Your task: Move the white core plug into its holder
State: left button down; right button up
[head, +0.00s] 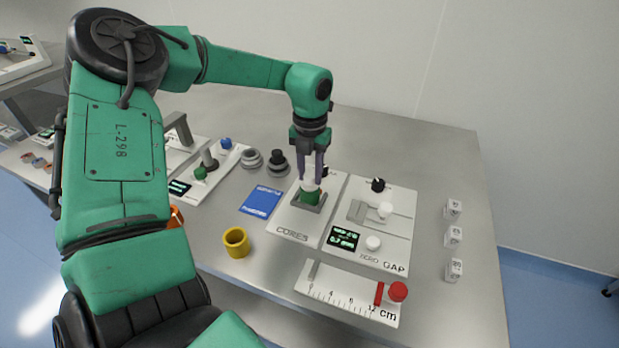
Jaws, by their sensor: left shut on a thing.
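My left gripper (312,177) reaches down from above over the CORES board (291,226). It is shut on the white core plug (311,185), which shows as a small pale piece between and just under the fingertips. Directly below is a green piece (310,197) in a dark grey square holder (308,205) on the board. The plug appears just above or touching the green piece; I cannot tell which. The fingers hide part of the plug and a dark knob behind it. My right gripper is not in view.
Right of the CORES board is the GAP board (396,235) with knobs and a display. A cm ruler (340,298) with a red knob lies in front. A yellow cup (236,242), a blue card (261,201) and dark round parts stand left. White cubes line the right; bare table lies between.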

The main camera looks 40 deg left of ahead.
pick_arm(q)
jog(key=shift+r+p, duration=2.3)
jog(key=shift+r, duration=1.95)
